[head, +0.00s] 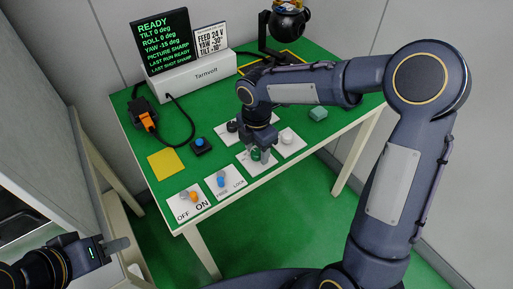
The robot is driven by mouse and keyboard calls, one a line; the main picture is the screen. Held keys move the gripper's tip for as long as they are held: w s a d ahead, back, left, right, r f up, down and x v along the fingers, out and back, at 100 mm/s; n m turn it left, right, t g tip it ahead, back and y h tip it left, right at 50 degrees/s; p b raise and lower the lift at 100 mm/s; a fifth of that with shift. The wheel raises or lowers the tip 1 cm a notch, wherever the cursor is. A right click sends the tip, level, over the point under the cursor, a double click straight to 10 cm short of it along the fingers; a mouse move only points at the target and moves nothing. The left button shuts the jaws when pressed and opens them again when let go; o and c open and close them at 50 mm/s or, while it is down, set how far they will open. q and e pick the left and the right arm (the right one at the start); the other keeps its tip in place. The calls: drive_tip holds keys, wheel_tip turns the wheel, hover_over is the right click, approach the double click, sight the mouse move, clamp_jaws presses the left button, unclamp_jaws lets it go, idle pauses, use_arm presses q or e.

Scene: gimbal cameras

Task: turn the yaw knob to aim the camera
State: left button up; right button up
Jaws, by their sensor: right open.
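My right gripper (264,156) is open over the front knob panel, with its fingers around or close beside a green knob (256,154); contact cannot be told. A black knob (232,126) and a white knob (288,136) sit on panels behind it. The knob labels are hidden or too small, so I cannot tell which is yaw. The screen (162,42) reads READY, tilt 0, roll 0, yaw -15 deg. A white card (210,40) reads FEED 24 V, yaw -30° and a tilt value. The camera (287,22) hangs at the back. My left gripper (122,244) is low at the left, away from the table.
The green table (215,160) carries an OFF/ON switch panel (188,204), a FREE/LOCK panel (224,184), a blue button (200,145), a yellow square (162,164), an orange-black connector (147,118) with cable, and a green block (318,113). A grey cabinet stands left.

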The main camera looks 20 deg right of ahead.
drive_tip(key=c, duration=1)
drive_tip(key=shift+o, duration=0.2)
